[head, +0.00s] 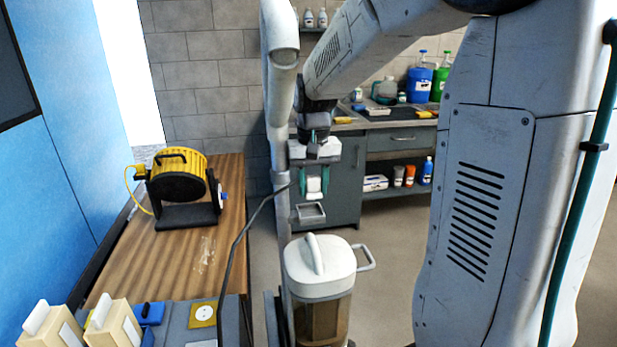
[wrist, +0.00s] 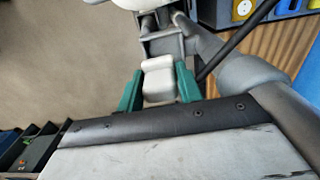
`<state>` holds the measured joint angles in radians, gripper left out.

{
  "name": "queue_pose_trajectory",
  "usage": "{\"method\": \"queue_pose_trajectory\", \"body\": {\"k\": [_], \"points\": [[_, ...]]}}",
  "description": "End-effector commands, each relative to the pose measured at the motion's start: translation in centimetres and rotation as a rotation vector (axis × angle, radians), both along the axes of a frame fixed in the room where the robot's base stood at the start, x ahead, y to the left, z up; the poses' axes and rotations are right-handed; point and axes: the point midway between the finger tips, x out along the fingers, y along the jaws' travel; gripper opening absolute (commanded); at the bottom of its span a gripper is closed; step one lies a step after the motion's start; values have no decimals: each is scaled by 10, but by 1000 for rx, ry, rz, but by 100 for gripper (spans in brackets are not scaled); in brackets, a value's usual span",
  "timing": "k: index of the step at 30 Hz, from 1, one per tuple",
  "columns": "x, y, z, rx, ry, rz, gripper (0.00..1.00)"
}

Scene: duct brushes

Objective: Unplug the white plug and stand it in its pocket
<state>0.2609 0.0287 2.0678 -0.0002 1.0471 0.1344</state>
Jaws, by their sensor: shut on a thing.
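The white plug (head: 314,184) is between the green fingers of my gripper (head: 313,187), which is shut on it. In the wrist view the plug (wrist: 158,80) shows as a pale block between the two fingertips (wrist: 159,88). A grey open-topped pocket (head: 311,213) is just below the plug in the head view; in the wrist view the pocket (wrist: 163,44) lies just beyond it. The plug appears above the pocket's rim, but the exact gap is hard to tell. The yellow socket plate (head: 203,314) at the lower left has no plug in it.
A grey pole (head: 280,130) stands close beside my gripper. A dark cable (head: 240,240) runs from near the gripper down to the left. A lidded canister (head: 319,267) stands below the pocket. A yellow reel (head: 180,178) sits on the wooden bench (head: 225,250).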

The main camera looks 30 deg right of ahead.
Motion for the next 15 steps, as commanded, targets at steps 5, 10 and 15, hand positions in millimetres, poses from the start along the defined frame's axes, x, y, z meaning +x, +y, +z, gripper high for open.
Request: {"method": "queue_pose_trajectory", "body": {"k": [5,10,15], "points": [[0,1,-15,1,1,1,0],[0,1,-28,1,1,1,0],[0,1,-38,1,0,1,0]]}}
